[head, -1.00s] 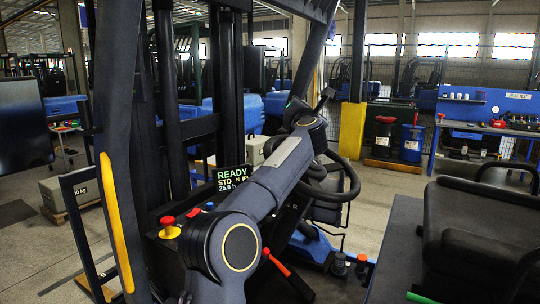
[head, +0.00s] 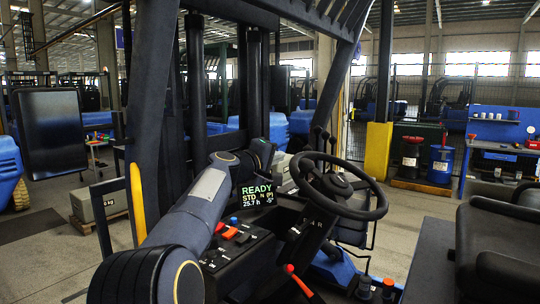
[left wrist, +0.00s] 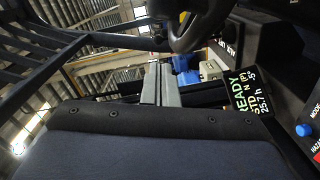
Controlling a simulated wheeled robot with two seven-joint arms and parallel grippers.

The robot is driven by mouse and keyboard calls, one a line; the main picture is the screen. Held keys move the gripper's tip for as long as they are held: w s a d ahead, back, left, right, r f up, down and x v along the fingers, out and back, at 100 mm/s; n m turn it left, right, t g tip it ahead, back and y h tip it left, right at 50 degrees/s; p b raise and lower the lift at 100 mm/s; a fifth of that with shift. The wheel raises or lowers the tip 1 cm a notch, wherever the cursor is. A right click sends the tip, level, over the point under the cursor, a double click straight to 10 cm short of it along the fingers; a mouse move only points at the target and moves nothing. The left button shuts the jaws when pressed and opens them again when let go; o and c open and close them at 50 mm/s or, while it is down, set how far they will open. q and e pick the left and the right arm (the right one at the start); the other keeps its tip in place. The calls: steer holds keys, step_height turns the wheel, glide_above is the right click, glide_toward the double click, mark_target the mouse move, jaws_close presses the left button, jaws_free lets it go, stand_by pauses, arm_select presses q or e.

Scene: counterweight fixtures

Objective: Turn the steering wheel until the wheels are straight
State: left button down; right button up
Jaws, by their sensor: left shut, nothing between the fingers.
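The black steering wheel (head: 377,207) stands tilted on its column in the head view, and part of its rim shows at the top of the left wrist view (left wrist: 205,28). My left gripper (head: 266,152) is to the left of the wheel, apart from it, above the display. In the left wrist view its two grey fingers (left wrist: 160,82) are together, with nothing between them. The display (head: 256,192) reads READY, STD and 25.7 h; its small last characters are hard to read. The vehicle's road wheels are not visible. My right gripper is not in view.
A console with red and blue buttons (head: 233,221) sits left of the wheel's column. A red-knobbed lever (head: 298,282) is below. A black seat (head: 497,235) is at the right. A dark mast post (head: 152,110) rises at the left.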

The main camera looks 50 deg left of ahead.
mark_target(294, 164)
arm_select(q)
steer(key=w+d, duration=0.1)
steer(key=w+d+f+p, duration=0.1)
steer(key=w, duration=0.1)
steer(key=shift+w+d, duration=0.3)
steer(key=shift+d, duration=0.05)
stand_by(0.3)
steer(key=s+d+f+b, duration=0.1)
steer(key=d+f+b, duration=0.2)
steer(key=d, duration=0.5)
steer(key=shift+d+f+b, duration=0.15)
steer(key=shift+f+b, duration=0.05)
steer(key=shift+b, duration=0.25)
steer(key=shift+r, duration=0.1)
stand_by(0.4)
